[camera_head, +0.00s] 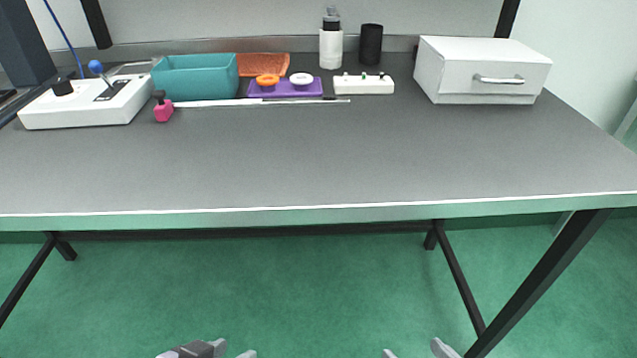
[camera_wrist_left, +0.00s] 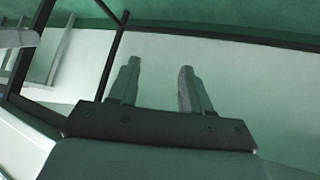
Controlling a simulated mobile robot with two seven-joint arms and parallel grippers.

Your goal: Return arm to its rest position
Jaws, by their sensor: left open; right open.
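My left gripper (camera_head: 233,350) shows at the bottom edge of the head view, low in front of the table. Its two fingers are apart and nothing is between them. In the left wrist view the same gripper (camera_wrist_left: 157,82) is open and empty, with pale floor beyond the fingers. My right gripper (camera_head: 415,350) shows at the bottom edge of the head view, right of the left one. Only its fingertips are in the picture; they are apart and nothing shows between them. Both grippers are clear of the table (camera_head: 320,165) and its objects.
Along the table's back stand a white control box (camera_head: 85,108), a teal bin (camera_head: 195,77), an orange tray (camera_head: 263,64), a purple board (camera_head: 285,89), a white bottle (camera_head: 331,48), a black cylinder (camera_head: 371,44) and a white drawer box (camera_head: 480,72). The table's front half is clear.

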